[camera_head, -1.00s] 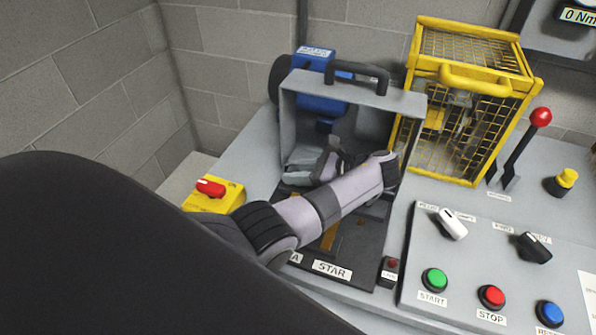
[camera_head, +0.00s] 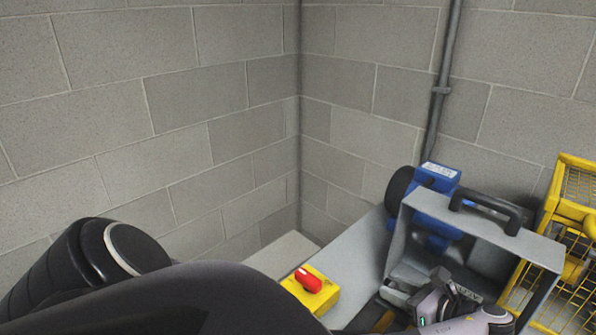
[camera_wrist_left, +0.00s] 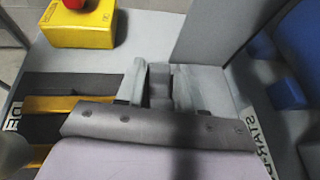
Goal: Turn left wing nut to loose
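No wing nut can be made out in either view; it may be hidden by my gripper or by the grey guard. My left gripper (camera_head: 408,292) is low at the right of the head view, by the open front of the grey guard (camera_head: 540,252). In the left wrist view, its two pale grey fingers (camera_wrist_left: 160,85) show with a darker grey piece between them. I cannot tell whether that piece is held or is part of the gripper. My right gripper is not in view.
A blue motor (camera_head: 432,200) is behind the guard, and a yellow mesh cage (camera_head: 572,215) is at right. Block walls close off the corner behind.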

